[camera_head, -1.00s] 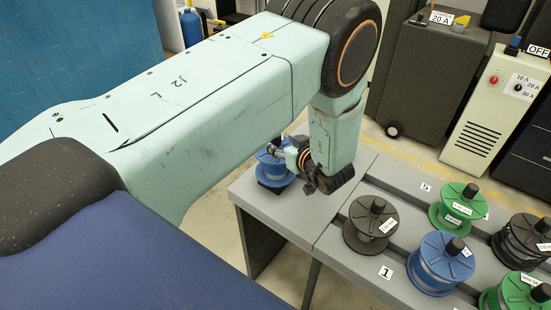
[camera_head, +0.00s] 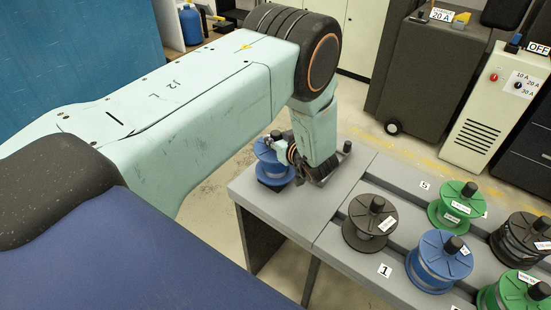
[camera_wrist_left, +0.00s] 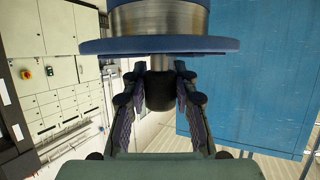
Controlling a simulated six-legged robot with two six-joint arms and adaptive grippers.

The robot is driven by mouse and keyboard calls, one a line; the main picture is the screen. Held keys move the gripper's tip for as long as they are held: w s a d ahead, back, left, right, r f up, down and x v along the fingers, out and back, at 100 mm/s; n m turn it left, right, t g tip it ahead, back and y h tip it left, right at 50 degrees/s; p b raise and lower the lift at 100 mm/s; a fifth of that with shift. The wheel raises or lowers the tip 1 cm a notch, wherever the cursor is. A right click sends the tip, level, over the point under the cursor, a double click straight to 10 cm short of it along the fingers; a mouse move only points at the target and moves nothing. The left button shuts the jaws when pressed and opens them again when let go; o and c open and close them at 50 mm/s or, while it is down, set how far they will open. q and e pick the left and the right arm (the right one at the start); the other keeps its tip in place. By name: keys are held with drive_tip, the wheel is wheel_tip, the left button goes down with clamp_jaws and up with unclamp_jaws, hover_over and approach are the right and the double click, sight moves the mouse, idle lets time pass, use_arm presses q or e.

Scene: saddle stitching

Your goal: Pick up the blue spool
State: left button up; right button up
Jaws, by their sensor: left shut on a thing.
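A blue spool (camera_head: 268,168) with a grey winding is at the far left end of the grey table, partly hidden by my left gripper (camera_head: 287,148). In the left wrist view its blue flange (camera_wrist_left: 160,45) and metallic winding (camera_wrist_left: 160,18) fill the top. The fingers of my left gripper (camera_wrist_left: 159,92) are closed around the spool's black knob (camera_wrist_left: 160,92). I cannot tell whether the spool touches the table. Another blue spool (camera_head: 440,268) stands in the rack at the right. My right gripper is not in view.
The grey table (camera_head: 268,208) holds a black spool (camera_head: 368,228), a green spool (camera_head: 456,210) and others at the right. A short dark-topped peg (camera_head: 347,147) stands near the far edge. Machine cabinets (camera_head: 430,80) stand behind; a blue panel (camera_head: 70,50) is at the left.

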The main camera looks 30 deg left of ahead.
use_arm(q)
drive_tip(key=shift+d+r, duration=0.1)
drive_tip(key=shift+r, duration=0.05)
clamp_jaws()
